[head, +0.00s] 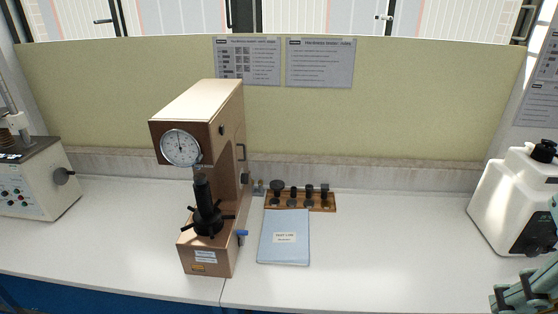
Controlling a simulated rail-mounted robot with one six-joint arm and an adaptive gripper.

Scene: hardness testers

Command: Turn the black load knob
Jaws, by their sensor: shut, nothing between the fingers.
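The brown hardness tester (212,125) stands upright in the middle of the bench, with a round white dial (181,147) on its front. A small black knob (245,177) is on its right side, below a dark handle. I take this for the load knob, but other machines have black knobs too. A black spoked handwheel (208,219) sits under the dial, and a blue lever (242,233) sticks out low on the right. Part of my arm shows at the bottom right corner, well away from the tester. I cannot make out my gripper there.
A blue booklet (284,239) and a wooden rack (328,203) with several dark pieces lie right of the tester. A grey machine with a black knob (63,176) stands at the left, a white machine (512,195) at the right. The bench between booklet and white machine is clear.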

